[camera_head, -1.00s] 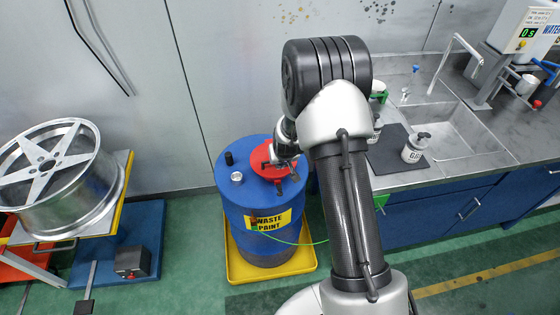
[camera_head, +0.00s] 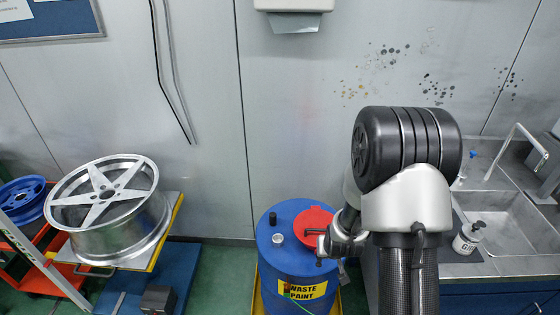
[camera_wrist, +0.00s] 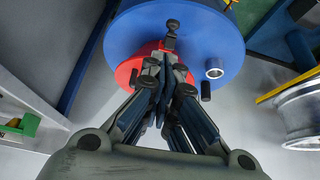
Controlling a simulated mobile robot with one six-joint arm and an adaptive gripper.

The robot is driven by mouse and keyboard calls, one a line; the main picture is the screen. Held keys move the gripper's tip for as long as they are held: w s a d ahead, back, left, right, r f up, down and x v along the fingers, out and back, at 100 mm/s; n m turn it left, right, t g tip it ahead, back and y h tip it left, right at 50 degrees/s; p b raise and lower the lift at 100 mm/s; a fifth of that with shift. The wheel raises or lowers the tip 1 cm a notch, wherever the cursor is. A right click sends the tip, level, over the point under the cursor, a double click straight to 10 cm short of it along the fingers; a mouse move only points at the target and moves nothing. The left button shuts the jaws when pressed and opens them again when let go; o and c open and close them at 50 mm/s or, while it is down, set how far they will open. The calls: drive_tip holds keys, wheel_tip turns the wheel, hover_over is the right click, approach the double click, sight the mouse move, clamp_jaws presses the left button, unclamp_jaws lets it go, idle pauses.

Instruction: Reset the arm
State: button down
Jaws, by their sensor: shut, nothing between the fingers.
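My arm reaches forward over the right half of the head view, bent at its elbow. My gripper (camera_head: 322,246) is at the red lid (camera_head: 313,222) on top of the blue waste paint drum (camera_head: 287,265). In the wrist view my gripper (camera_wrist: 172,72) has its fingers together with nothing between them, above the red lid (camera_wrist: 130,68) and blue drum (camera_wrist: 200,32). I cannot tell whether the fingertips touch the lid. The arm hides part of the drum's right side.
A silver wheel (camera_head: 108,205) rests on a stand at the left, with a blue wheel (camera_head: 22,198) behind it. A steel sink (camera_head: 510,198) and a labelled bottle (camera_head: 468,238) are on the right. The wall stands close behind the drum.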

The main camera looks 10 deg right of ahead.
drive_tip(key=s+a+r+n, duration=0.15)
drive_tip(key=s+r, duration=0.25)
drive_tip(key=r, duration=0.6)
drive_tip(key=s+a+r+m, duration=0.1)
drive_tip(key=s+a+r, duration=0.2)
drive_tip(key=r, duration=0.7)
drive_tip(key=s+a+r, duration=0.1)
drive_tip(key=s+r, duration=0.2)
drive_tip(key=s, duration=0.3)
drive_tip(key=s+a+r+n, duration=0.1)
drive_tip(key=s+r, duration=0.2)
drive_tip(key=s, duration=0.4)
drive_tip(key=s+a+r+g+y, duration=0.1)
drive_tip(key=s+a+r, duration=0.1)
drive_tip(key=s+r, duration=0.2)
drive_tip(key=shift+s, duration=1.25)
drive_tip(key=shift+r+n, duration=0.15)
drive_tip(key=shift+n, duration=0.1)
